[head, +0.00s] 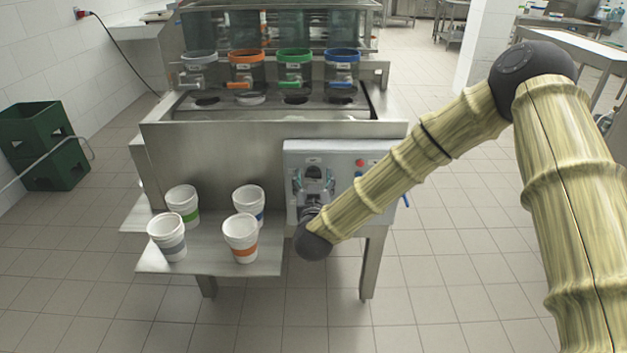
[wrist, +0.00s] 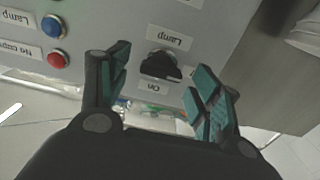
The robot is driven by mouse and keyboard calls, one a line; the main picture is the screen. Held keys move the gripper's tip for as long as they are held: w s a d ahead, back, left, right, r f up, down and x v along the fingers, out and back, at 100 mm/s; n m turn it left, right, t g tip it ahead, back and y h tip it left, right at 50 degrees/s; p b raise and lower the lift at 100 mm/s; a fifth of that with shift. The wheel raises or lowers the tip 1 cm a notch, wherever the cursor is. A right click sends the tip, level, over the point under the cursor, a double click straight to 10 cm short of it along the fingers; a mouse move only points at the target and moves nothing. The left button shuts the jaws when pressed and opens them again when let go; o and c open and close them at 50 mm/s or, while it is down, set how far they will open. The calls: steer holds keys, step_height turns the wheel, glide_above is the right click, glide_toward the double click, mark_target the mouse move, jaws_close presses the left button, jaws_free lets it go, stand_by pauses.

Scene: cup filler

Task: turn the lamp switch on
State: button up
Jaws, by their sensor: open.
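The lamp switch (wrist: 160,66) is a black rotary knob on the grey control panel (head: 330,150), between an upside-down "Lamp" label and an "On" label in the wrist view. My gripper (wrist: 163,60) is open, its dark green-padded fingers on either side of the knob. I cannot tell whether either finger touches it. In the head view my gripper (head: 313,184) is at the panel's front, and my arm hides part of the panel and the switch. A blue indicator (wrist: 53,26) labelled "Lamp" shows in the wrist view.
A red indicator (wrist: 57,59) sits beside the blue one. Several white cups with coloured bands stand on the steel shelf (head: 210,262) left of the panel. Coloured dispensers, such as the orange one (head: 246,57), stand behind. The floor right of the machine is clear.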

steer(key=shift+w, duration=0.1)
steer(key=shift+c, duration=0.4)
steer(key=c, duration=0.9)
steer(key=shift+c, duration=0.2)
steer(key=m+b, duration=0.1)
steer(key=m, duration=0.3)
steer(key=shift+f+m, duration=0.1)
steer(key=shift+m, duration=0.3)
steer(key=m+b, duration=0.1)
steer(key=m, duration=0.3)
steer(key=shift+d+m, duration=0.1)
steer(key=shift+m, duration=0.2)
steer(key=m+b, duration=0.1)
steer(key=m, duration=0.2)
steer(key=shift+f+m+b, duration=0.15)
steer(key=shift+m+b, duration=1.1)
steer(key=shift+m, duration=1.55)
